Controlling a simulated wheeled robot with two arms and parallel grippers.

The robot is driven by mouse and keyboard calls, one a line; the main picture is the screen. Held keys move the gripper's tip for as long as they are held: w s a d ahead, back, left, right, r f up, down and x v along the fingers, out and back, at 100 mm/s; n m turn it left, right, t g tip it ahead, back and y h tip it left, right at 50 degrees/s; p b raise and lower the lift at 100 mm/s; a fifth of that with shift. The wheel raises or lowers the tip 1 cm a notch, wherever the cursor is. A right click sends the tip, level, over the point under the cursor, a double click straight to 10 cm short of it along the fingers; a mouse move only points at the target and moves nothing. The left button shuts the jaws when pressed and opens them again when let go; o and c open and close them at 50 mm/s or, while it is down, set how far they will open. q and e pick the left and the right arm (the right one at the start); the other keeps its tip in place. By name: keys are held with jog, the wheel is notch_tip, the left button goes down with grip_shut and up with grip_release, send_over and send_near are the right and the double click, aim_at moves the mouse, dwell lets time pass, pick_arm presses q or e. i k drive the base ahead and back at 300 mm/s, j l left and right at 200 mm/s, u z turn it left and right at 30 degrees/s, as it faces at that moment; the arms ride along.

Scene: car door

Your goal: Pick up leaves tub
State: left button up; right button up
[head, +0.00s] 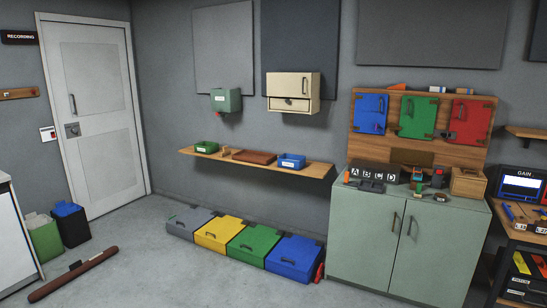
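A small green tub (205,147) with a pale label sits at the left end of the wooden wall shelf (310,168). A blue tub (292,161) with a pale label sits further right on the same shelf. The writing on both labels is too small to read, so I cannot tell which one is the leaves tub. Neither of my grippers is in view.
A brown tray (254,157) lies between the tubs. Below the shelf, grey, yellow, green and blue (293,258) lidded boxes stand on the floor. A green cabinet (408,240) stands right. A long brown object (73,274) lies on the otherwise open floor.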

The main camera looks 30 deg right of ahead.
aim_at(207, 148)
jog(key=i+l+z, duration=0.15)
jog(key=i+z, duration=0.25)
jog(key=i, duration=0.2)
jog(key=i+z, duration=0.4)
jog(key=i, duration=0.15)
jog(key=i+j, duration=0.1)
jog(key=i, duration=0.5)
jog(key=i+j+z, duration=0.1)
jog(key=i, duration=0.45)
jog(key=i+j, duration=0.15)
jog(key=i, duration=0.45)
jog(key=i+j+z, duration=0.1)
jog(key=i, duration=0.45)
